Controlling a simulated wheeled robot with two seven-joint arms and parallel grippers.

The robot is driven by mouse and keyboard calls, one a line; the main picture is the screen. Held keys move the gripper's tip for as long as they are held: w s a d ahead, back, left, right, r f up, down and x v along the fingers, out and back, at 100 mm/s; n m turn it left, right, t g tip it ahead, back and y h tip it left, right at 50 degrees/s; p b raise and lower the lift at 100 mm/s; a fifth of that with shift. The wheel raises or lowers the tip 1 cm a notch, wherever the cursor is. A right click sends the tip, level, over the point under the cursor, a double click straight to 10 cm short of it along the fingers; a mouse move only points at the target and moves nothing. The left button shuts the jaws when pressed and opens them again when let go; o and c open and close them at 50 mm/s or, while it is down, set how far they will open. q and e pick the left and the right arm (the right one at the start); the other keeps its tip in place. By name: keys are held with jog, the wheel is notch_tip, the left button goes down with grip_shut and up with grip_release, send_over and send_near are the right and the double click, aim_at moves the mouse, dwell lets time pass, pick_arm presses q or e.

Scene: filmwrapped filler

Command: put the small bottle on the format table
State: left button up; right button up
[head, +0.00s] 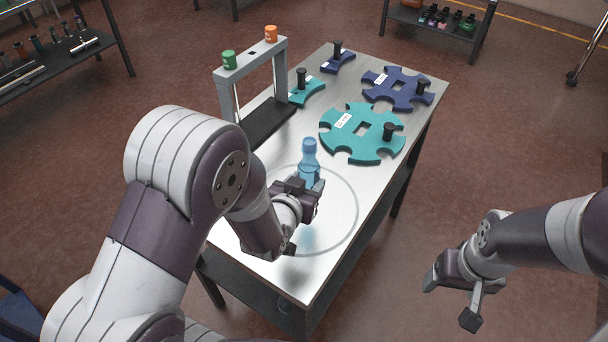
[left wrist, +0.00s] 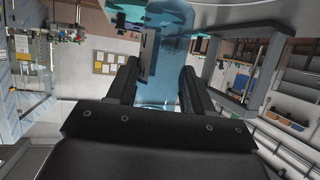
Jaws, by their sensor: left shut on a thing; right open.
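The small bottle (head: 309,160) is translucent blue and stands upright in the head view. My left gripper (head: 304,190) is shut on its lower part, over the circle marked on the format table (head: 330,270). A bluish reflection shows on the tabletop below, and I cannot tell whether the bottle's base touches the table. In the left wrist view the blue bottle (left wrist: 158,75) sits between the two dark fingers. My right gripper (head: 455,300) is open and empty, off the table's right side above the floor.
Teal (head: 362,133) and dark blue (head: 397,88) star-shaped plates with black knobs lie on the table's far half. A grey gate frame (head: 250,65) with green and orange caps stands at the left edge. Shelves (head: 438,22) stand behind. The marked circle's right part is clear.

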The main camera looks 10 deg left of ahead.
pick_arm(q)
jog(key=w+f, duration=0.1)
jog(key=f, duration=0.1)
jog(key=w+a+f, duration=0.1)
jog(key=f, duration=0.1)
jog(key=w+a+f, duration=0.1)
jog(key=shift+a+f, duration=0.15)
jog(key=shift+f, duration=0.25)
jog(key=shift+w+f, duration=0.15)
jog(key=shift+f, duration=0.15)
jog(key=shift+f, duration=0.1)
